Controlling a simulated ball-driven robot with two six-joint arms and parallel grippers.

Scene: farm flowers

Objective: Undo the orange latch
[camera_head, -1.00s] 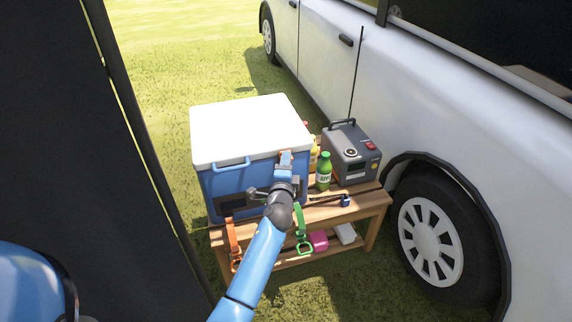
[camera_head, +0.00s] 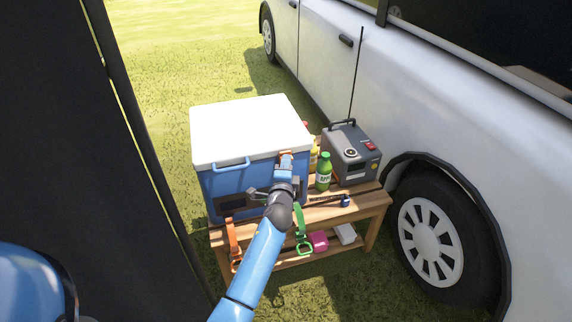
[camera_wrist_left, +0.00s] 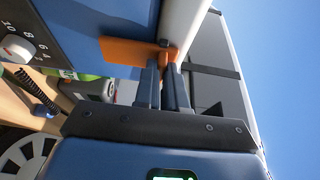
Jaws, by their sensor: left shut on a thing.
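The blue cooler (camera_head: 222,188) with a white lid (camera_head: 250,125) stands on a wooden bench. The orange latch (camera_head: 287,154) is on the cooler's front, just under the lid edge. In the left wrist view the latch (camera_wrist_left: 128,50) is a flat orange plate by the blue wall and the white lid edge (camera_wrist_left: 183,28). My left gripper (camera_head: 285,164) reaches up to it, and in the left wrist view its fingers (camera_wrist_left: 167,72) are shut on the latch's end. The fingers hide part of the latch. My right gripper is not in view.
Right of the cooler on the bench (camera_head: 372,200) are a green bottle (camera_head: 323,174) and a grey power box (camera_head: 349,157). Orange (camera_head: 233,240) and green (camera_head: 301,228) straps hang in front. A white vehicle (camera_head: 400,110) stands close on the right; a dark panel (camera_head: 60,150) is at left.

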